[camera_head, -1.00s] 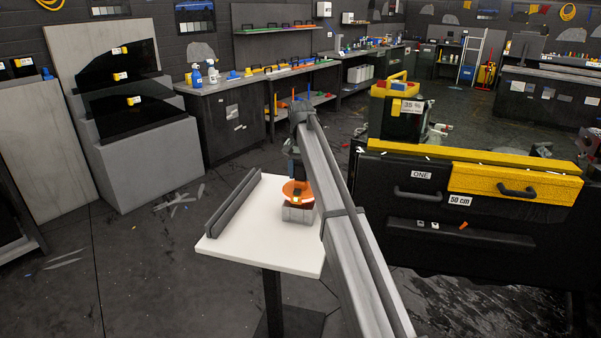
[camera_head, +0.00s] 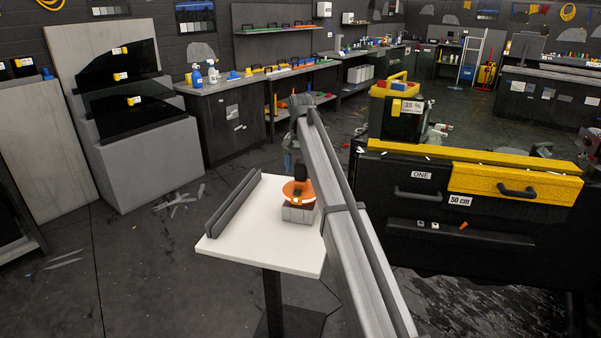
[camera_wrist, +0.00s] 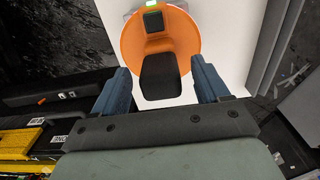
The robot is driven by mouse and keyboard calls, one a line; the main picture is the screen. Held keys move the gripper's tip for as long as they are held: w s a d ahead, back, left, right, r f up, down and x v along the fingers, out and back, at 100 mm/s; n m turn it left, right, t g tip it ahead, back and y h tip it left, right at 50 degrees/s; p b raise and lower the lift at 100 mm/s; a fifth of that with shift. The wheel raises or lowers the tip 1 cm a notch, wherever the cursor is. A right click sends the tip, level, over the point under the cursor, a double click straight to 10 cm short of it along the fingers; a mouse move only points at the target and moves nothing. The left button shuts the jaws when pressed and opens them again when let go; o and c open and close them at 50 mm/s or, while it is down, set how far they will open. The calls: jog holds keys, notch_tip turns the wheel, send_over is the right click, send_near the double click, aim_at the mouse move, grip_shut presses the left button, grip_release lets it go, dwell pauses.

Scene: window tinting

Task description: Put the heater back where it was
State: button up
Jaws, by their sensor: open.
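The heater (camera_head: 291,191) has an orange round body and a black handle. In the head view it sits upright on a small grey block (camera_head: 297,214) on the white table (camera_head: 250,242). The wrist view shows the heater's orange disc (camera_wrist: 188,38) with the black handle (camera_wrist: 160,78) pointing toward me. My gripper (camera_wrist: 161,72) is open, with one blue finger on each side of the handle and a visible gap at both sides. In the head view, my arm partly hides the gripper and the right side of the table.
A dark grey rail (camera_head: 233,215) runs along the table's left edge. A black cabinet (camera_head: 410,225) with a yellow drawer (camera_head: 515,185) stands to the right, with a black and yellow toolbox (camera_head: 397,118) on top. The table's front part is clear.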

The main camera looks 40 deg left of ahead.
notch_tip(320, 180, up, 10)
jog(key=shift+r, duration=0.1)
dwell(0.5)
